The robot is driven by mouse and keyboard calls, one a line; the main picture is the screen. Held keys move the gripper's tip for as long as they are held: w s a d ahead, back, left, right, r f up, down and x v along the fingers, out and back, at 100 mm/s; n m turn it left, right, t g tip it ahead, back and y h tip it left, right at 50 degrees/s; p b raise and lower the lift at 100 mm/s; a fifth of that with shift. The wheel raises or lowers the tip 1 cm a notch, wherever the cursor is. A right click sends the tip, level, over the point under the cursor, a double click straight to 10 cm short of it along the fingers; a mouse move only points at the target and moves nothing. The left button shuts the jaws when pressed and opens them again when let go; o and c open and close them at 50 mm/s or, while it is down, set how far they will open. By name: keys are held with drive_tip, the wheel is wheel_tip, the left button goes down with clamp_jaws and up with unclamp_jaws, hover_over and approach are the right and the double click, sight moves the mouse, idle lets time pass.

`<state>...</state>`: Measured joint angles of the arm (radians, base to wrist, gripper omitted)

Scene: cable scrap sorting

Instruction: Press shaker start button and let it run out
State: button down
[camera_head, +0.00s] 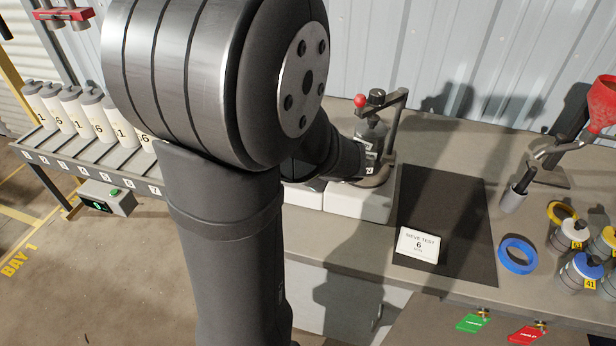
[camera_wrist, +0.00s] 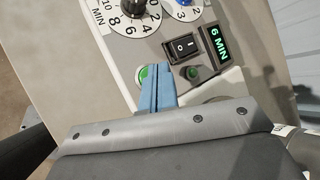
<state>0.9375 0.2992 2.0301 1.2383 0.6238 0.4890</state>
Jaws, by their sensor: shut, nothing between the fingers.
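The shaker's white base (camera_head: 360,203) stands on the bench in the head view, with a clamped grey vessel (camera_head: 371,130) on top. Its control panel (camera_wrist: 120,52) fills the upper wrist view. My gripper (camera_wrist: 161,67) is shut and empty, its blue fingers in front of a round green button (camera_wrist: 143,73) with a pale ring. The fingers cover the button's right part; I cannot tell whether they touch it. A small green light or button (camera_wrist: 193,73) sits right of it, under a black rocker switch (camera_wrist: 181,47). The display (camera_wrist: 215,43) reads 6 MIN. My arm hides the gripper in the head view.
Two dials (camera_wrist: 131,17) (camera_wrist: 184,8) sit above the switch. A card reading sieve test 6 (camera_head: 418,246) lies on a dark mat (camera_head: 455,205). A blue ring (camera_head: 517,256) and several jars (camera_head: 581,272) stand at right. Numbered bottles (camera_head: 72,110) line a roller rack at left.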

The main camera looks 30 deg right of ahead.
idle(0.8)
drive_tip(key=shift+f, duration=0.4)
